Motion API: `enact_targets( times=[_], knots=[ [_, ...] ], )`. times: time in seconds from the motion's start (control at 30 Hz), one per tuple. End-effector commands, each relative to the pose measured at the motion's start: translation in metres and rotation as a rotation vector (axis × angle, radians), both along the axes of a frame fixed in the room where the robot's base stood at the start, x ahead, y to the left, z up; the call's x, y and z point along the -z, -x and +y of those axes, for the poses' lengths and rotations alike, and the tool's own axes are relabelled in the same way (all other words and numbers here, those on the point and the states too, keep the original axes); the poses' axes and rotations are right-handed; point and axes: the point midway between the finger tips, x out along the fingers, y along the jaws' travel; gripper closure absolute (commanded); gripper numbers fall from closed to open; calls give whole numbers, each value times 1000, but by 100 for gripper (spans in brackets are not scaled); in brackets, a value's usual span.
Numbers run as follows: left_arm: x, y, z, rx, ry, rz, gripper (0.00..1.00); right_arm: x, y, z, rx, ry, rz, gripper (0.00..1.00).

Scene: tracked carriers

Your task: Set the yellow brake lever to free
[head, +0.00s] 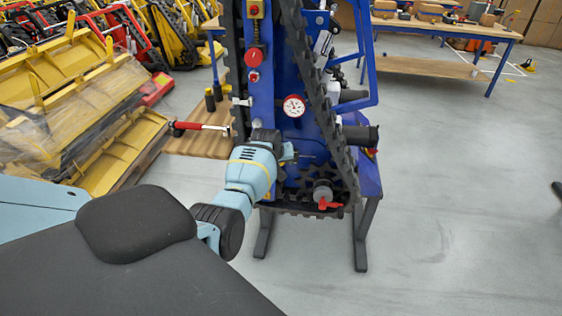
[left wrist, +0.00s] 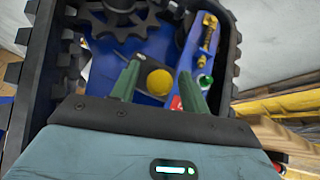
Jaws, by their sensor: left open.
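A round yellow knob (left wrist: 160,82) shows in the left wrist view, in front of a dark plate on the blue carrier; I take it for the end of the yellow brake lever. Its shaft and setting cannot be made out. My left gripper (left wrist: 160,69) is open, with one green finger on each side of the knob in the picture; contact cannot be told. In the head view my left gripper (head: 287,151) is at the front of the blue carrier (head: 263,100), below the round gauge. The lever is not clearly visible there. My right gripper is not in view.
Close by are the gauge (head: 294,106), a red-gripped handle (head: 187,126) sticking out left, a red valve handle (head: 328,204) and the black track (head: 328,105). A brass spring (left wrist: 209,38) shows in the wrist view.

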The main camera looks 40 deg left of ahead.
Motion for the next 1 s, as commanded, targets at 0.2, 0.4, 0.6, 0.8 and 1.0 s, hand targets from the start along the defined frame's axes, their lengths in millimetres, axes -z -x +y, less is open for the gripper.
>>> enact_targets(
  times=[0.2, 0.4, 0.6, 0.8, 1.0],
  knots=[
    [-34, 13, -6, 0, -1, -14, 55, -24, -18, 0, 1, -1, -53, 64],
    [-57, 29, -10, -1, -2, -13, 55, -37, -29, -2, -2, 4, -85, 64],
    [-65, 38, -13, 0, -1, -7, 55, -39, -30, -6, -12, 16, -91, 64],
    [-63, 40, -14, 0, -1, -3, 55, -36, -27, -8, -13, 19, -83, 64],
    [-63, 39, -14, 0, -1, -3, 55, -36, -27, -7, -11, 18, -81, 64]
  ],
)
